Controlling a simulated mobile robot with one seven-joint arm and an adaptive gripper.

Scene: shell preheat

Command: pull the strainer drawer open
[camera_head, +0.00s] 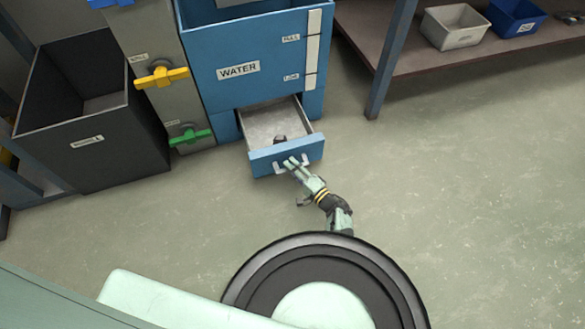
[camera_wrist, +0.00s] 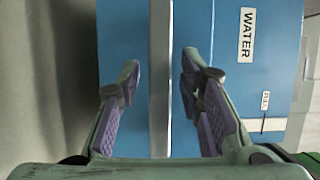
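The strainer drawer (camera_head: 286,155) has a blue front and a grey tray. It sits low in the blue water tank (camera_head: 262,70) and stands pulled out, with a small dark item (camera_head: 280,139) in its tray. Pale handle brackets (camera_head: 277,168) show on its front. My gripper (camera_head: 294,163) is at the drawer front, by the handle. In the wrist view the fingers of my gripper (camera_wrist: 160,80) are apart, on either side of a pale grey strip (camera_wrist: 160,60), with visible gaps. I cannot tell whether this strip is the handle or part of the tray.
A dark open bin (camera_head: 95,145) stands left of the tank. Yellow (camera_head: 162,77) and green (camera_head: 190,136) valve handles are on the grey column beside it. A shelf (camera_head: 420,62) with bins stands at upper right. The floor (camera_head: 450,190) to the right is clear.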

